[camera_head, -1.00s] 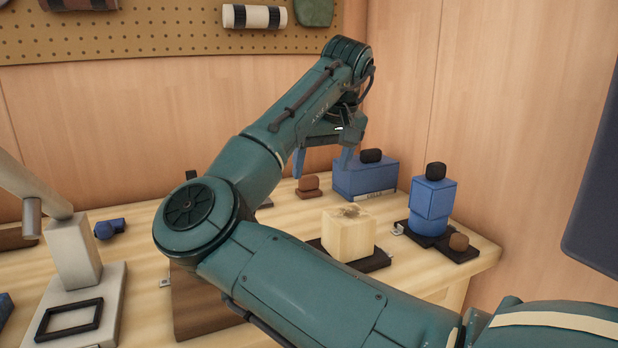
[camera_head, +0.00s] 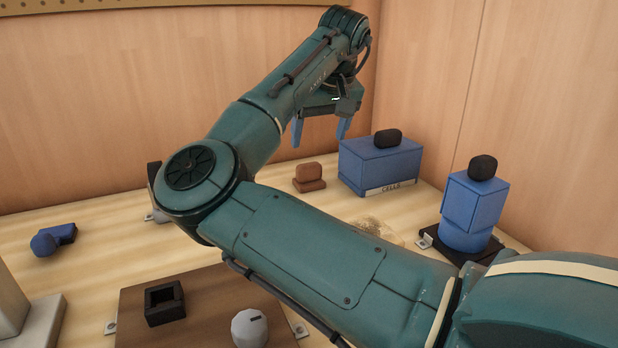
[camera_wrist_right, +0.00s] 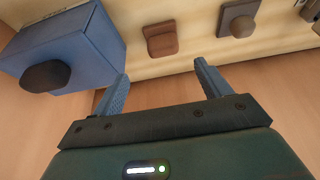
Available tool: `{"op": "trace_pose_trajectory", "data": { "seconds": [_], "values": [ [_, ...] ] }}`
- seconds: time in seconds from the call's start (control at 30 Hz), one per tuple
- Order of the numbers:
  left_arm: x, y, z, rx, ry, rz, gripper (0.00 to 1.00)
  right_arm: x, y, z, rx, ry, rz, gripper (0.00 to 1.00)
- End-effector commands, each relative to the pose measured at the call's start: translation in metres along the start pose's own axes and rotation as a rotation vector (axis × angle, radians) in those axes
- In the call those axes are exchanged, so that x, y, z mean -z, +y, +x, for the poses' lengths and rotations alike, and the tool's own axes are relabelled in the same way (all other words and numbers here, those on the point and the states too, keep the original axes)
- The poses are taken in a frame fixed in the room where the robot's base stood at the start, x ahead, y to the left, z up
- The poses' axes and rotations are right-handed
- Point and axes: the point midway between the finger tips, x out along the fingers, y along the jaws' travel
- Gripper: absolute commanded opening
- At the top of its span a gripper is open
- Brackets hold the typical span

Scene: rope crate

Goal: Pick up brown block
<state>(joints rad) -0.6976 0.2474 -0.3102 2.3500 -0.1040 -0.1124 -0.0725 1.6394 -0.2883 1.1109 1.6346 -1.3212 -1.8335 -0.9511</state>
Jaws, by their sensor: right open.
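The small brown block (camera_head: 309,177) sits on the table towards the back, left of the blue box, in the head view. It has a rounded top part on a wider base. It also shows in the right wrist view (camera_wrist_right: 161,39), beyond the fingertips and roughly between their lines. My right gripper (camera_head: 320,136) is open and empty, with two blue fingers pointing down above and behind the block. In the wrist view the right gripper (camera_wrist_right: 160,80) is apart from the block. My left gripper is not in view.
A blue box (camera_head: 380,165) with a black knob stands right of the block. A blue stacked piece (camera_head: 475,205) stands on a black plate at the right. A brown board (camera_head: 200,300) with a black square frame (camera_head: 165,302) lies in front. Wooden walls close the back.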

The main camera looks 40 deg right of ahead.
Motion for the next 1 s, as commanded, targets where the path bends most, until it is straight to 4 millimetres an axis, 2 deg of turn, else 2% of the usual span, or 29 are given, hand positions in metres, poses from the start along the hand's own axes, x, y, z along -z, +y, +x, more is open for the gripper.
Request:
{"op": "trace_pose_trajectory", "data": {
  "seconds": [0.03, 0.13, 0.37, 0.7, 1.0],
  "values": [
    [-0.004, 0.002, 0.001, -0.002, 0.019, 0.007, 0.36, -0.002, -0.001, 0.014, 0.002, -0.003, -0.001, 0.76],
    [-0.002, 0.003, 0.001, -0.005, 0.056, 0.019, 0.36, -0.001, -0.001, 0.031, 0.002, -0.001, 0.000, 0.76],
    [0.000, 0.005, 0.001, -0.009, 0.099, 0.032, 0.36, 0.000, -0.001, 0.049, 0.001, 0.000, 0.000, 0.76],
    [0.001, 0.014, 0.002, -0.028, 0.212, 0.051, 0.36, 0.000, -0.006, 0.094, 0.001, 0.001, 0.000, 0.76],
    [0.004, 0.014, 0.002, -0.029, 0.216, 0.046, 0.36, 0.001, -0.006, 0.098, 0.001, 0.000, 0.001, 0.76]
  ]
}}
